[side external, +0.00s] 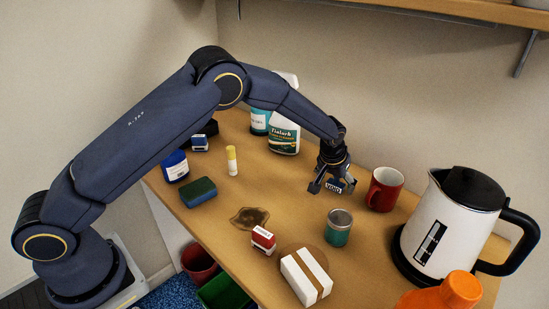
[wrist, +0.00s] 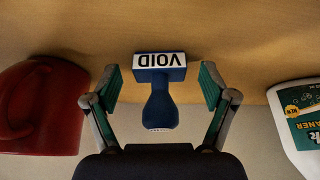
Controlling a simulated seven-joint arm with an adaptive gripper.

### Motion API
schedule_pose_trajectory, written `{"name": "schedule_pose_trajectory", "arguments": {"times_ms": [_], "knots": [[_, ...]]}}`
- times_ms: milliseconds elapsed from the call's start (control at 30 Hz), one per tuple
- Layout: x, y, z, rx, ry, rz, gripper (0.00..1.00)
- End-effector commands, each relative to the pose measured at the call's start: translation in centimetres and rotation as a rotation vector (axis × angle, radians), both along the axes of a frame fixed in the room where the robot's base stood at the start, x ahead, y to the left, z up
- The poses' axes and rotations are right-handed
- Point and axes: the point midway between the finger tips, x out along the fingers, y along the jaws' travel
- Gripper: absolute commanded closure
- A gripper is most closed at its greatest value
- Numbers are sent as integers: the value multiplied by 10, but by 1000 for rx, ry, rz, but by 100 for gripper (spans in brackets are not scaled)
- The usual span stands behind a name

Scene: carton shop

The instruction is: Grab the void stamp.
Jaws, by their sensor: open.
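The void stamp (wrist: 160,98) is blue, with a white label reading VOID, upside down in the wrist view. It stands on the table between the two spread fingers of my gripper (wrist: 162,84), with a visible gap on each side. In the side external view my gripper (side external: 328,186) is low over the back of the table, left of the red mug. The white label of the void stamp (side external: 334,187) shows between the fingers there; the rest of it is mostly hidden.
The red mug (side external: 384,190) and a cleaner bottle (side external: 284,134) flank the gripper.

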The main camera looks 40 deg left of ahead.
Motion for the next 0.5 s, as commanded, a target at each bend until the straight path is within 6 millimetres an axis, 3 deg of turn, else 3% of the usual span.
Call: {"name": "schedule_pose_trajectory", "arguments": {"times_ms": [167,500], "knots": [[0,0,0,0,-1,0,19],[0,0,1,0,-1,0,54]]}}
